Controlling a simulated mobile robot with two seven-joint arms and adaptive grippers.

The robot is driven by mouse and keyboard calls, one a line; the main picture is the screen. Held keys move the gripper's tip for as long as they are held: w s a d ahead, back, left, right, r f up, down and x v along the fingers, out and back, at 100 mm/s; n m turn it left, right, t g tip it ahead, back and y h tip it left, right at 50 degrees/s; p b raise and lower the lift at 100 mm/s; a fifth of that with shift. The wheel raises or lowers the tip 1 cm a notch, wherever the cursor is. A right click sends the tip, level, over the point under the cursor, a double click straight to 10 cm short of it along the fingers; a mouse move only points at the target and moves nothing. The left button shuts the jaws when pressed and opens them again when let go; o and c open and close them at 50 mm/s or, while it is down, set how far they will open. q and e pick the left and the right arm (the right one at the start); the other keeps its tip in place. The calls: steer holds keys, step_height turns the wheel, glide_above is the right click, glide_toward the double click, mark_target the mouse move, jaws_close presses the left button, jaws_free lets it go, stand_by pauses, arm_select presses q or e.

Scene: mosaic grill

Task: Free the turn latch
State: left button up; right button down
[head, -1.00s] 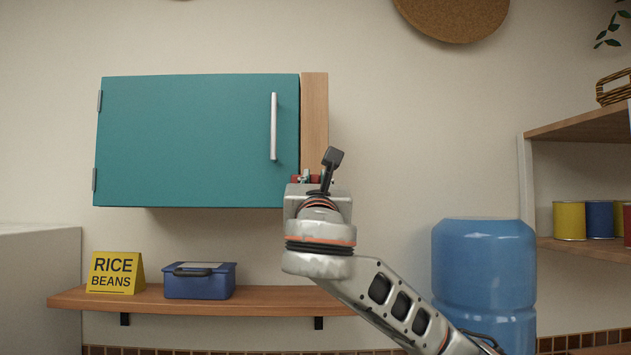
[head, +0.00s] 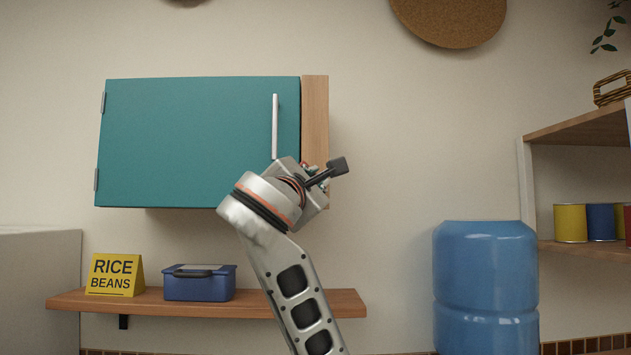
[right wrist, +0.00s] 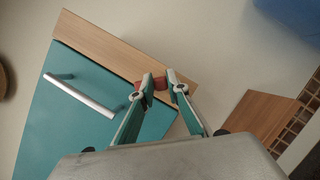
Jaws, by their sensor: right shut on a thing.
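A teal cabinet door (head: 190,145) with a pale bar handle (head: 275,127) is closed on a wall cabinet with a wooden side strip (head: 315,120). In the right wrist view, the red turn latch (right wrist: 160,83) sits on the wooden strip (right wrist: 110,48) beside the teal door (right wrist: 80,110). My right gripper (right wrist: 158,85) is shut on the latch, with a fingertip on either side. In the head view my right wrist hides most of the latch and the fingers. How far the latch is turned is hard to tell. My left gripper is not in view.
Below the cabinet, a wooden shelf (head: 200,304) bears a yellow "RICE BEANS" sign (head: 115,274) and a blue lunch box (head: 199,283). A blue water jug (head: 485,285) stands to the right. A shelf unit (head: 580,126) with cans is at the far right.

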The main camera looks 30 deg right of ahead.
arm_select(q)
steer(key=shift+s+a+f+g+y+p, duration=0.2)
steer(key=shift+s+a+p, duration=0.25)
steer(key=shift+p, duration=0.2)
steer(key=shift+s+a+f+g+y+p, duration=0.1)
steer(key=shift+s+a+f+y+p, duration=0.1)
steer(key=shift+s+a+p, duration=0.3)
arm_select(e)
steer(key=m+g, duration=0.1)
steer(key=m, duration=0.3)
steer(key=m+g+y, duration=0.1)
steer(key=m+g, duration=0.1)
steer(key=m, duration=0.2)
steer(key=shift+m, duration=0.4)
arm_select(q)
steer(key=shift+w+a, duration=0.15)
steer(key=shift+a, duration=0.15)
arm_select(e)
steer(key=c, duration=2)
jaws_free()
steer(key=shift+o, duration=0.2)
steer(key=shift+r, duration=0.15)
